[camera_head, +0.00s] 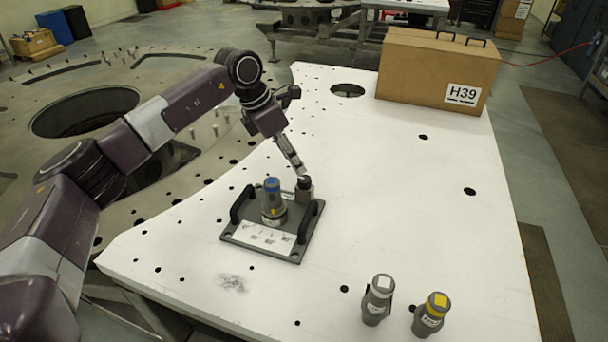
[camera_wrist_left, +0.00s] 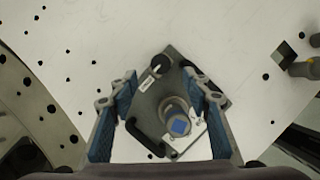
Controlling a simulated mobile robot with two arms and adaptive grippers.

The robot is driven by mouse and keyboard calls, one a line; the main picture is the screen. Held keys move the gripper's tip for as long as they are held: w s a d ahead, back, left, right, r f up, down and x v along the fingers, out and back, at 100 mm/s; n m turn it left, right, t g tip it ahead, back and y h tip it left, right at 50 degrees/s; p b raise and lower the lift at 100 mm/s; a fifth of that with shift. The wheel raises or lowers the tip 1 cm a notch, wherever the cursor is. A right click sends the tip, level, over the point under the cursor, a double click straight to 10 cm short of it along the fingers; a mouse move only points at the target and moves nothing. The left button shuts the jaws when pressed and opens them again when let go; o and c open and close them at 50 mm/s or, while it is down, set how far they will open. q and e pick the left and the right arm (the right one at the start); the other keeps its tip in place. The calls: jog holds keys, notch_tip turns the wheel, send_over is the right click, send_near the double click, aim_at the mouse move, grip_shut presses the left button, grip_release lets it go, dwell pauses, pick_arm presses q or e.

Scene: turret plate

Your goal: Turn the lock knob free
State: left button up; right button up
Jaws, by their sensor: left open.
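A dark grey base plate (camera_head: 283,249) with two black handles lies on the white tabletop. A grey cylinder with a blue top (camera_head: 273,203) stands upright on it. The dark lock knob (camera_head: 304,184) sits on a small block at the plate's far right corner. My left gripper (camera_head: 301,173) points down just above the knob. In the left wrist view its blue-padded fingers (camera_wrist_left: 159,76) are spread, with the knob (camera_wrist_left: 160,65) between them in the picture and the cylinder (camera_wrist_left: 178,122) below. I cannot tell whether the fingers touch the knob. My right gripper is out of view.
Two grey canisters, one white-topped (camera_head: 378,300) and one yellow-topped (camera_head: 431,315), stand near the front edge. A cardboard box marked H39 (camera_head: 437,70) stands at the back right. The tabletop (camera_head: 400,200) between is clear, apart from several holes.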

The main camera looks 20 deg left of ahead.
aim_at(304, 179)
pick_arm(q)
jog(key=p+x, duration=0.3)
jog(key=x, duration=0.4)
jog(key=shift+s+f, duration=0.1)
jog(key=shift+f, duration=0.15)
jog(key=c, duration=1.1)
jog(key=shift+c, duration=0.2)
